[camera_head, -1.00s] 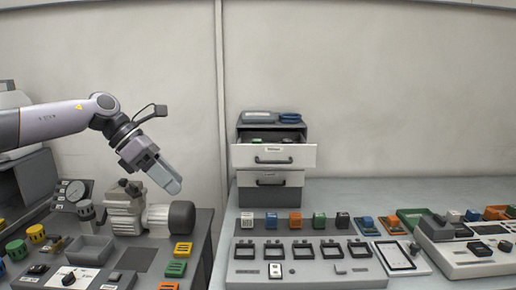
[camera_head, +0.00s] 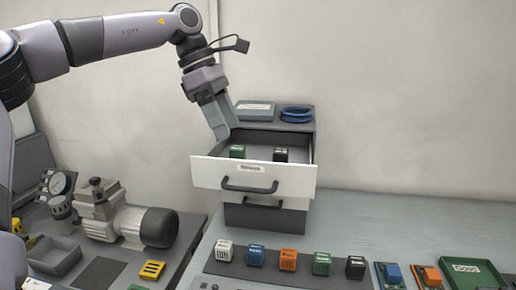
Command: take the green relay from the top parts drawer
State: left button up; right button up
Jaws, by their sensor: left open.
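The top parts drawer (camera_head: 208,172) is pulled open, with a white front and a dark handle. Inside it the green relay (camera_head: 237,152) sits at the left and a black relay (camera_head: 281,155) sits to its right. My left gripper (camera_head: 223,132) points down at the drawer's left rear part, just above and behind the green relay in the picture. It is open and holds nothing; its fingers overlap in this view. My right gripper is not in view.
A grey case and a blue coil (camera_head: 297,114) lie on top of the drawer cabinet (camera_head: 314,140). A row of relays, including a white one (camera_head: 224,250) and another green one (camera_head: 321,264), stands in front. A compressor (camera_head: 125,220) is at the left.

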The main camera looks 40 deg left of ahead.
aim_at(237, 147)
pick_arm(q)
jog(key=shift+w+a+x, duration=0.1)
jog(key=shift+a+x, duration=0.1)
jog(key=shift+x, duration=1.6)
jog(key=shift+w+a+x, duration=0.15)
jog(key=shift+x, duration=1.65)
jog(key=c, duration=1)
